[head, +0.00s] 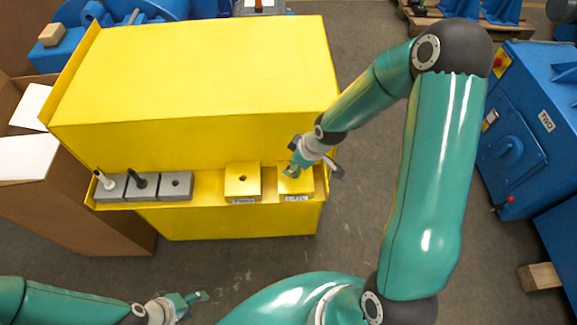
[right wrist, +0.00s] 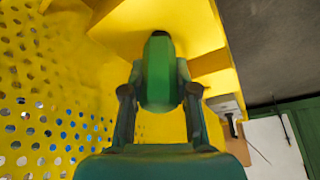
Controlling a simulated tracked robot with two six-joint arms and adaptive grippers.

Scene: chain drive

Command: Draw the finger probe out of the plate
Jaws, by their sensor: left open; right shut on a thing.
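A yellow plate block (head: 296,186) with a label on its front sits at the right end of the yellow ledge. My left gripper (head: 190,299) is open and empty at the lower left, away from the ledge.
Another yellow block (head: 243,182) with an empty hole stands left of the gripped one. The tall yellow housing (head: 200,80) rises behind.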

